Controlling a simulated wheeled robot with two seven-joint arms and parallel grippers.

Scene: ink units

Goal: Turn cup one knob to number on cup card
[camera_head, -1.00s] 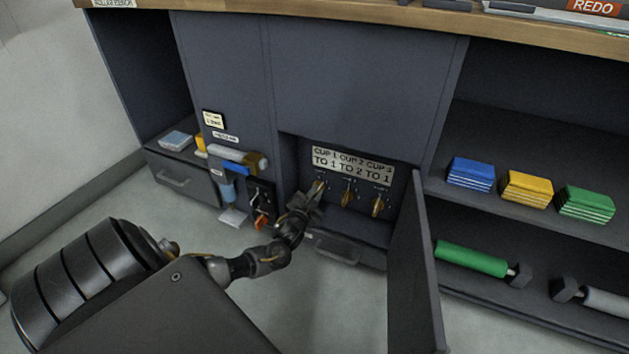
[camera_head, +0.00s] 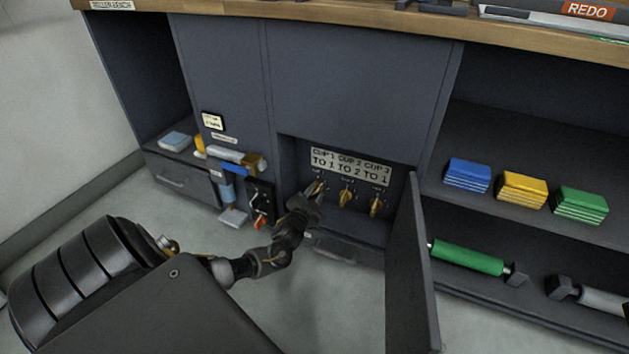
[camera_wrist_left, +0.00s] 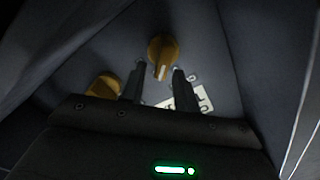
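The cup card (camera_head: 349,166) is a pale plate above the knobs in the open bay. It reads CUP 1 TO 1, CUP 2 TO 2, CUP 3 TO 1. The cup one knob (camera_head: 318,187) is the left of three yellow knobs, partly hidden by my left gripper (camera_head: 313,198). In the left wrist view, the fingers of my left gripper (camera_wrist_left: 159,72) are apart, with a yellow knob (camera_wrist_left: 163,52) between and just beyond their tips. I see no clear contact. The knob has a pale pointer mark. My right gripper is out of view.
The cup two knob (camera_head: 346,197) and cup three knob (camera_head: 376,206) are close on the right. An open cabinet door (camera_head: 410,275) stands right of the bay. A lever panel (camera_head: 260,203) is on the left. Shelves with coloured blocks (camera_head: 523,189) and a green roller (camera_head: 467,258) lie further right.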

